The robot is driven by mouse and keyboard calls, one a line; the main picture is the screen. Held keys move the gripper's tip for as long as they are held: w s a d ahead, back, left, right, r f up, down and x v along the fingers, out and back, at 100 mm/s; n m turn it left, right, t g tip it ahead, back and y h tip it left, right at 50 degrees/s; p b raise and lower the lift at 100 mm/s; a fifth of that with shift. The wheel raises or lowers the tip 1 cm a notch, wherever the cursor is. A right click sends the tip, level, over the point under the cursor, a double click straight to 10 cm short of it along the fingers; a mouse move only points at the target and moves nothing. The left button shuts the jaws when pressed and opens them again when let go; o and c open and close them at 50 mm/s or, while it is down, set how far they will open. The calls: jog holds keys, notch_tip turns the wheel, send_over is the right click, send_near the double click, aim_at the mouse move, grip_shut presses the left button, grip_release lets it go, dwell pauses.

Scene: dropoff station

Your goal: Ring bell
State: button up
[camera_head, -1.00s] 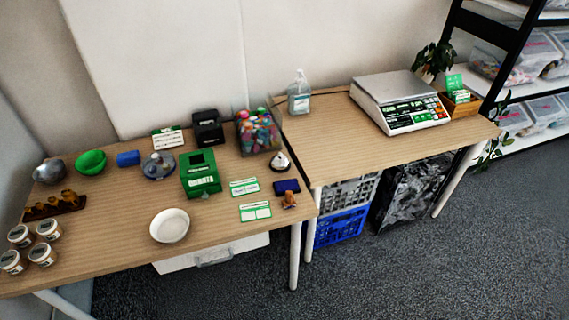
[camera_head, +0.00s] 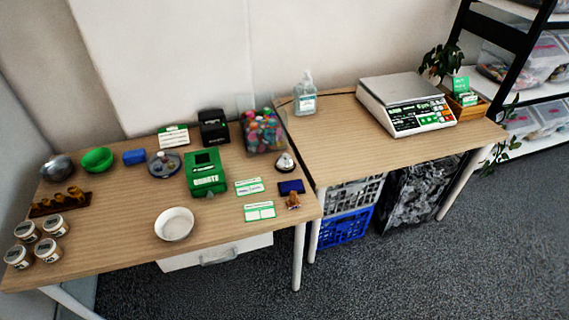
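The bell (camera_head: 285,162) is a small silver call bell on a dark base. It stands upright near the right edge of the left table (camera_head: 115,240), in front of the clear container of colourful items. A dark blue flat block lies just in front of it. My gripper is not in view, and nothing touches the bell.
Near the bell are the colourful container (camera_head: 262,132), a green box (camera_head: 206,173), cards (camera_head: 259,211), the blue block (camera_head: 291,187) and a small brown figure (camera_head: 293,201). A white bowl (camera_head: 174,224) stands at the front. The right table holds a scale (camera_head: 405,104) and pump bottle (camera_head: 305,94).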

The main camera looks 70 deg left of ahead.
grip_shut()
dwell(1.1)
